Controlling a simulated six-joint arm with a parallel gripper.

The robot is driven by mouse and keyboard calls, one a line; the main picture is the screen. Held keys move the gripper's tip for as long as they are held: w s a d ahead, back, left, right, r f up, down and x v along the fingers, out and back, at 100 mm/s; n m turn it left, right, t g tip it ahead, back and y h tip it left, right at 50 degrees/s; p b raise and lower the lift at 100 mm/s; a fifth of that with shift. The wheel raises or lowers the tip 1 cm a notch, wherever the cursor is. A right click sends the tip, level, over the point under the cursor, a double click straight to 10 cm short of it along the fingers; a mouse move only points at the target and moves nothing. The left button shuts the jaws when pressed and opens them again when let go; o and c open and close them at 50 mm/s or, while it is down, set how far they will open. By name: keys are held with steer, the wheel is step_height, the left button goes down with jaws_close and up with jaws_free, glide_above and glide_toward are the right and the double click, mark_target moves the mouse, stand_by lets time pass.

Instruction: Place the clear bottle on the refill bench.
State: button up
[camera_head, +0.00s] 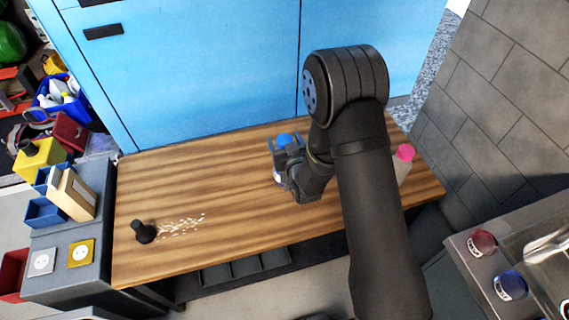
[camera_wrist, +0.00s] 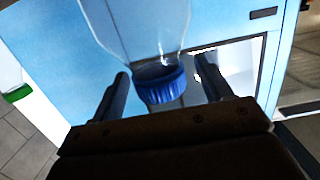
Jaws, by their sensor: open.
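A clear bottle with a blue cap (camera_head: 284,140) is at the wooden table's far side, right of its middle, partly hidden by my gripper. The wrist view shows its see-through body (camera_wrist: 140,25) and ribbed blue cap (camera_wrist: 163,88) between the two fingers. My gripper (camera_head: 286,150) is open around the bottle, one finger on each side; in the wrist view (camera_wrist: 163,72) a gap shows beside the cap. Whether the bottle's base touches the table is hidden. Which surface is the refill bench I cannot tell for sure; the wooden table (camera_head: 190,240) is the large one.
A pink-capped bottle (camera_head: 404,153) stands right of my arm. A black knob-like object (camera_head: 144,232) and scattered white bits (camera_head: 182,226) lie on the table's left. Blue cabinets (camera_head: 200,60) rise behind. A side counter at right holds red (camera_head: 482,243) and blue (camera_head: 510,286) jars.

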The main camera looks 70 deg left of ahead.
steer(key=shift+a, duration=0.15)
jaws_close()
steer(key=shift+r, duration=0.1)
